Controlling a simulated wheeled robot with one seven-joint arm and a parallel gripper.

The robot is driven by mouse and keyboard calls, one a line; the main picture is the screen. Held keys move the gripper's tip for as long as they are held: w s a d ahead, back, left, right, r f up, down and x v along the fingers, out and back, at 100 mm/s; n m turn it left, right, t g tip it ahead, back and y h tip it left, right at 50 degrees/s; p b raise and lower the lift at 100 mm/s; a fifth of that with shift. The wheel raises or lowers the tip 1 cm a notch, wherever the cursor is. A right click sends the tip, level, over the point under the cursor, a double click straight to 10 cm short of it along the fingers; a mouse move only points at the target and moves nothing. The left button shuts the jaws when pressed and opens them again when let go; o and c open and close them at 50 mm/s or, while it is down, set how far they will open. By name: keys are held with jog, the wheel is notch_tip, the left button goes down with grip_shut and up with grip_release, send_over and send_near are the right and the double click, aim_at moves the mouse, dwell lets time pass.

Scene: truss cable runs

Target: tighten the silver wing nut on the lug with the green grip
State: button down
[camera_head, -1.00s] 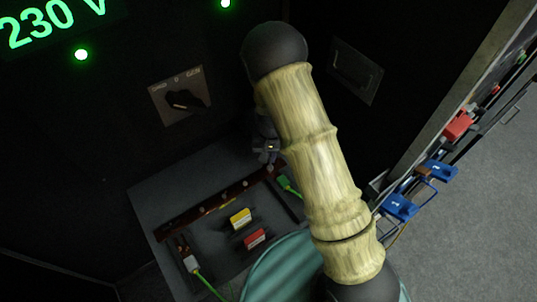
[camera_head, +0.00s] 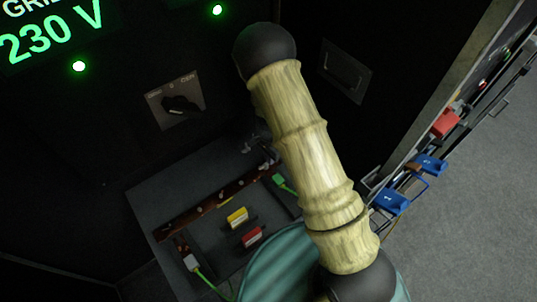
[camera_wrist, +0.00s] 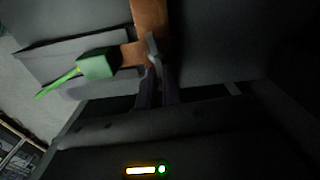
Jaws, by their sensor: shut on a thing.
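In the wrist view, the lug with the green grip (camera_wrist: 97,65) lies against a copper bar (camera_wrist: 150,18), its green cable running to the left. My gripper (camera_wrist: 157,72) is at the bar beside this lug, its two dark fingers close together. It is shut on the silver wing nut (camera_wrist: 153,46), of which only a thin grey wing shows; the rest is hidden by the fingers. In the head view, the green grip (camera_head: 285,183) shows at the right end of the brown bar (camera_head: 215,203). My arm hides most of my gripper there.
A yellow block (camera_head: 237,217) and a red block (camera_head: 252,237) stand in the grey tray below the bar. Another green-cabled lug (camera_head: 191,262) is at the lower left. A rotary switch (camera_head: 180,104) is on the dark panel above. Blue connectors (camera_head: 391,201) hang at the right.

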jog(key=shift+m, duration=0.4)
jog(key=c, duration=1.6)
grip_release()
jog(key=shift+o, duration=0.2)
jog(key=shift+r, duration=0.15)
notch_tip(320, 180, up, 17)
